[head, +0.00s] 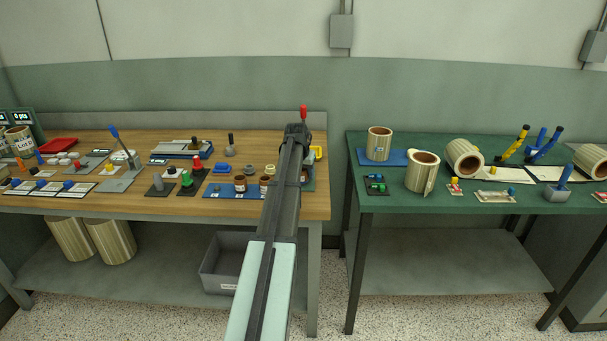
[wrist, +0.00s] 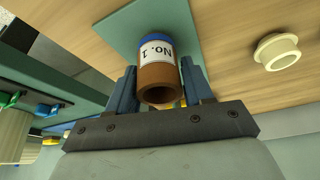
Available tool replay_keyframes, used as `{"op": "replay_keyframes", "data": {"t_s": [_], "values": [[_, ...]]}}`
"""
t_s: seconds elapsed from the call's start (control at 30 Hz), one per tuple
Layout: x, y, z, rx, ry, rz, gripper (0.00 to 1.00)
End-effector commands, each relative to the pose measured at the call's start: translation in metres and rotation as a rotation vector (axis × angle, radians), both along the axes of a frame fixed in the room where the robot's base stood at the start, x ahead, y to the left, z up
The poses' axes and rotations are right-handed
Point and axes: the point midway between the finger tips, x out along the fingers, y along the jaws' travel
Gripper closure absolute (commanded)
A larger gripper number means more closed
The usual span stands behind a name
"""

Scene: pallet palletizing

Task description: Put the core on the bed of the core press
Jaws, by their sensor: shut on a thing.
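My gripper (wrist: 160,88) is shut on a core (wrist: 158,78), a brown tube with a white "No. 1" label and a blue band at its far end. The core sits between the two blue-grey fingers, its open end facing the camera. A flat green plate (wrist: 150,20) lies beyond it on the wooden table; I cannot tell whether the core touches it. In the head view my arm covers the gripper and the held core. A red knob (head: 303,112) shows just above the arm's end; I cannot tell whether it belongs to the core press. The press bed cannot be made out.
Two brown cores with white labels (head: 240,183) stand on a blue mat left of my arm. A cream flanged ring (wrist: 277,52) lies beside the green plate. A yellow object (head: 319,153) is at the wooden table's right end. A gap separates the green table (head: 440,205).

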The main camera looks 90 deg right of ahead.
Motion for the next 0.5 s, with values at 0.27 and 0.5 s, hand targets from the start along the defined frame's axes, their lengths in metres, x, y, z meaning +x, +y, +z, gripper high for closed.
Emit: {"op": "replay_keyframes", "data": {"t_s": [0.27,0.5], "values": [[0.0,0.0,-0.0056,0.0,0.0,0.0,0.78],[0.0,0.0001,-0.0083,0.0,0.0,0.0,0.44]]}}
